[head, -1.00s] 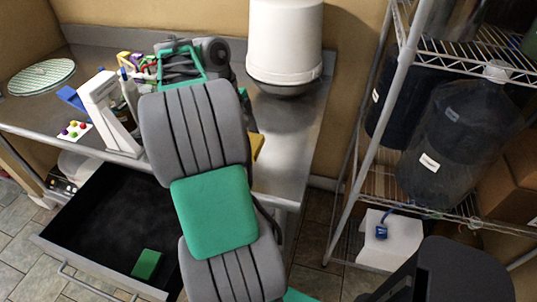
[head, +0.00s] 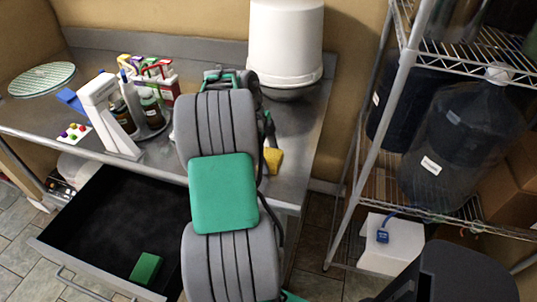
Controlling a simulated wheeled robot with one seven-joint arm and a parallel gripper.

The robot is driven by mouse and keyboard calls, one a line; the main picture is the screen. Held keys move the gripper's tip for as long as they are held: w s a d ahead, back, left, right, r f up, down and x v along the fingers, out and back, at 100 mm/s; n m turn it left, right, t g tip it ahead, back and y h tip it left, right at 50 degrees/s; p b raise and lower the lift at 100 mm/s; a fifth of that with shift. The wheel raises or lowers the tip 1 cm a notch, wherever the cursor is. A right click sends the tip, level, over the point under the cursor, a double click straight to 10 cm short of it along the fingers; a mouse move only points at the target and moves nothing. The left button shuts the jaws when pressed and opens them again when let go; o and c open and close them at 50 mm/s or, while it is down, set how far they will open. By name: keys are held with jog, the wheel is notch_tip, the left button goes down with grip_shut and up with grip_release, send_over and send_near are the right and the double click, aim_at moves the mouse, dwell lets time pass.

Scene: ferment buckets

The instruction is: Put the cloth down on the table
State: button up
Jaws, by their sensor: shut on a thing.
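The yellow cloth (head: 273,161) shows just right of my arm, over the front right part of the steel table (head: 300,140). My gripper (head: 269,143) is mostly hidden behind my own arm. A narrow grey-green part of it shows directly above the cloth, and it is shut on the cloth. Part of the cloth may be hidden by my arm. I cannot tell whether the cloth touches the table top.
A white bucket (head: 285,45) stands at the table's back right. A white stand (head: 108,115) and a tray of bottles (head: 150,112) are left of my arm. An open black drawer (head: 105,225) juts out below, with a green block (head: 146,268) inside. A wire shelf (head: 440,205) stands right.

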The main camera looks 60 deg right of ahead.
jog(key=o, duration=1.3)
jog(key=d+p+v, duration=0.1)
jog(key=p+v, duration=0.3)
jog(key=v, duration=0.8)
jog(key=w+a+r+n+t+h, duration=0.2)
jog(key=w+a+r+n, duration=0.2)
jog(key=w+a+n, duration=0.55)
jog(key=w+a+n+t, duration=0.3)
jog(key=a+n, duration=1.1)
jog(key=a, duration=0.5)
jog(key=s+a+f+n+y, duration=0.1)
jog(key=a+n, duration=0.2)
jog(key=a, duration=0.2)
jog(key=s+a+f+n+t, duration=0.1)
jog(key=a+f+n, duration=0.1)
jog(key=a+n, duration=0.2)
jog(key=s+a+f+n+t+y, duration=0.1)
jog(key=a+n, duration=0.3)
jog(key=a, duration=0.2)
jog(key=shift+s+a+f+y, duration=0.2)
jog(key=shift+s+f+y, duration=0.1)
jog(key=shift+f, duration=0.05)
